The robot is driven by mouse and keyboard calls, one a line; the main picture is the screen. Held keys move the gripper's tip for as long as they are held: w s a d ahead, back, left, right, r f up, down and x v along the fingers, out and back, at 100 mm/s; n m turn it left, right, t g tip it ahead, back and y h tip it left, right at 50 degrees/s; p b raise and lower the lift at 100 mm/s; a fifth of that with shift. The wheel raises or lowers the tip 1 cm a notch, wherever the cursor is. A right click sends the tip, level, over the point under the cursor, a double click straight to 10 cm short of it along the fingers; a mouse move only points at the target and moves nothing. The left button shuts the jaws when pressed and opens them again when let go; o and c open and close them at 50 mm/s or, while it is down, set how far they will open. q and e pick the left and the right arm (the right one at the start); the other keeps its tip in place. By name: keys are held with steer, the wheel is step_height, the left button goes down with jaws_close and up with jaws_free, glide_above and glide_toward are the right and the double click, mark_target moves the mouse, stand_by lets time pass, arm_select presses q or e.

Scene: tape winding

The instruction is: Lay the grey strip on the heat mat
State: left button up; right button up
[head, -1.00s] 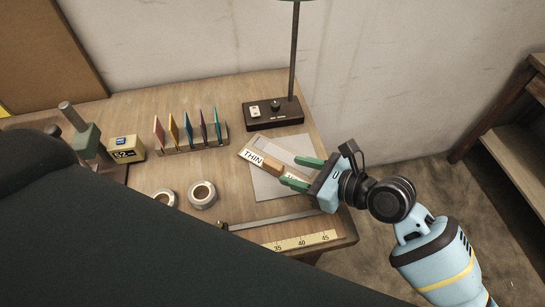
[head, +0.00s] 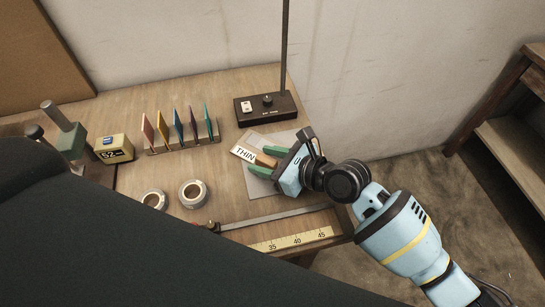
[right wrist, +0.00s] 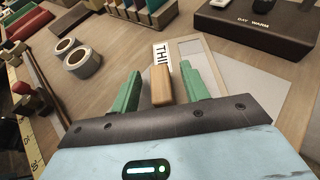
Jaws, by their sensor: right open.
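The heat mat appears to be the flat grey sheet (head: 258,185) at the desk's right end, under my right gripper. It also shows in the right wrist view (right wrist: 222,75), with a paler rectangle (right wrist: 190,48) on it. I cannot tell whether that rectangle is the grey strip. A white card marked THIN (head: 243,152) lies at the mat's left edge. A wooden block (right wrist: 160,86) stands out from the card toward me. My right gripper (head: 266,160) is open, its green fingers on either side of the block; contact is unclear. My left gripper is not in view.
A dark control box (head: 266,108) with a pole stands behind the mat. A rack of coloured plates (head: 183,146), a small yellow display box (head: 114,148) and tape rolls (head: 193,193) lie left. A metal bar (head: 275,218) and ruler (head: 290,241) run along the front edge.

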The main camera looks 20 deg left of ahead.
steer(key=shift+c, duration=0.3)
steer(key=c, duration=0.5)
jaws_close()
steer(key=shift+r, duration=0.1)
